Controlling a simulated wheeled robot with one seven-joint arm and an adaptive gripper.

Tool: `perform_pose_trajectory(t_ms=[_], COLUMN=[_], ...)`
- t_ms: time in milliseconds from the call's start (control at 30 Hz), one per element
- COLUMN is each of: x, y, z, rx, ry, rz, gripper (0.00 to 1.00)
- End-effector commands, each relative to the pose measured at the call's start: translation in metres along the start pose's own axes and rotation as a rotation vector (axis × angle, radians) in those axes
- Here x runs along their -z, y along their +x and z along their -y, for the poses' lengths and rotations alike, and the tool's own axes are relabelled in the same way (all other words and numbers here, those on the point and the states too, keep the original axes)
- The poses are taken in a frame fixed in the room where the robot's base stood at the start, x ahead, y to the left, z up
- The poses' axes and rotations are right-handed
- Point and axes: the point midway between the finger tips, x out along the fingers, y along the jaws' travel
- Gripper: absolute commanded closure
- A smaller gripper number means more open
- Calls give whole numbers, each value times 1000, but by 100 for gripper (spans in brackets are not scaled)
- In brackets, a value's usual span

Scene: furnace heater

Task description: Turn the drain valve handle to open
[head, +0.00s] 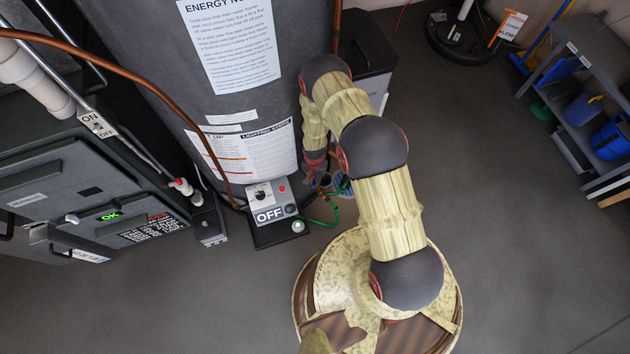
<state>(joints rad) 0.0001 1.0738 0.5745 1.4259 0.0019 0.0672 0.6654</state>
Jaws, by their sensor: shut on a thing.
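The grey water heater tank (160,75) stands at the upper left, with paper labels on its front. My arm reaches down along the tank's right side. My gripper (323,181) is small and dark at the tank's lower right edge, partly hidden by my own wrist. It is shut at the drain valve, low on the tank. The drain valve handle is too small and covered to make out, so its angle cannot be told. A green hose (318,222) runs on the floor just below my gripper.
A control box marked OFF (268,215) sits at the tank's foot, left of my gripper. A dark furnace cabinet (75,190) with an ON/OFF switch (97,123) is at left. A copper pipe (130,78) crosses the tank. Shelves (590,130) stand far right.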

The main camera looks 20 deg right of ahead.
Motion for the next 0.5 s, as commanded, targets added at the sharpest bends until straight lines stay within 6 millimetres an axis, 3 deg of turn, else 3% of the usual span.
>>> perform_pose_trajectory(t_ms=[233,500], x=[0,0], y=[1,0], z=[0,0], rx=[0,0], ry=[-272,-319], rz=[0,0], gripper=[100,100])
